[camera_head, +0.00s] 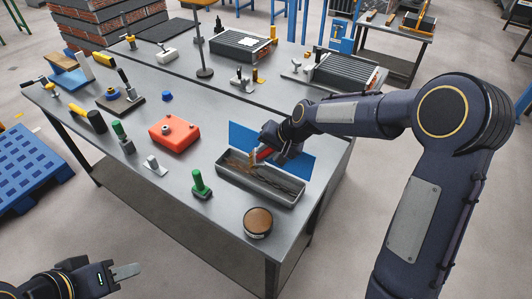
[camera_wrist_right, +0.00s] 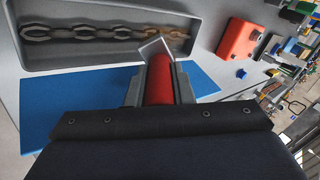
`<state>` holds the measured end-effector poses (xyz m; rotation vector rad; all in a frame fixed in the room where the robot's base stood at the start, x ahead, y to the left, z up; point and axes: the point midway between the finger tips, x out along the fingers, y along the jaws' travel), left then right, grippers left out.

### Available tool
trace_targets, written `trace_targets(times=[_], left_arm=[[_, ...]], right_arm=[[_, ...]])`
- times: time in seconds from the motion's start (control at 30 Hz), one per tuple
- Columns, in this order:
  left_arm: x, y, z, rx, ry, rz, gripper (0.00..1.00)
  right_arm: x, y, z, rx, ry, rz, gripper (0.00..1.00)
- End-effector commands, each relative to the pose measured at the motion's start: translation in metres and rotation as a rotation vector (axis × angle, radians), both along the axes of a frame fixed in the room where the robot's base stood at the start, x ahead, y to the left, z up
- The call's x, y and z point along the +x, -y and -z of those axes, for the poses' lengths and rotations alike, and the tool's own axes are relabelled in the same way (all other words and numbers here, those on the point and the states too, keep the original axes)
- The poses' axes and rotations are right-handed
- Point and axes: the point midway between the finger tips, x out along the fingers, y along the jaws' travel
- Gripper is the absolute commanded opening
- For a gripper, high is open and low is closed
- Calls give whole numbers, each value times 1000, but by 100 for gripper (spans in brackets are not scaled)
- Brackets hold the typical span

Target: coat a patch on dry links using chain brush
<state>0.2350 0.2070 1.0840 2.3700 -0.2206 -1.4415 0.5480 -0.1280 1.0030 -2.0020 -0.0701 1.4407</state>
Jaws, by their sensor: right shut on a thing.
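A grey tray (camera_head: 245,190) stands near the front right of the table with a chain (camera_wrist_right: 105,32) lying along it. In the right wrist view most links are dull grey-brown, and those near the brush look more orange. My right gripper (camera_head: 273,152) is shut on the red handle (camera_wrist_right: 160,82) of the chain brush, above the tray's back edge. The brush's pale head (camera_wrist_right: 155,47) points toward the orange links; whether it touches them I cannot tell. My left gripper (camera_head: 122,272) is low at the left, away from the table; its finger gap is not clear.
A blue mat (camera_head: 242,135) lies behind the tray, partly under my right arm. A round brown-topped tin (camera_head: 258,220) stands in front of it. A green-handled tool (camera_head: 199,183) and a red block (camera_head: 174,136) stand to the left.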

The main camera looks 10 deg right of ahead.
Motion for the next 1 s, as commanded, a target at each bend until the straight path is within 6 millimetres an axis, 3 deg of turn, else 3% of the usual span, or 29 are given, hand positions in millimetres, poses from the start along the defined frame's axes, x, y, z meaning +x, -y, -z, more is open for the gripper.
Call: trace_targets(times=[0.4,1.0], left_arm=[[0,0,-27,0,0,0,36],[0,0,-28,0,0,0,36]], right_arm=[[1,5,-39,0,2,0,0],[1,6,-40,0,1,-1,0]])
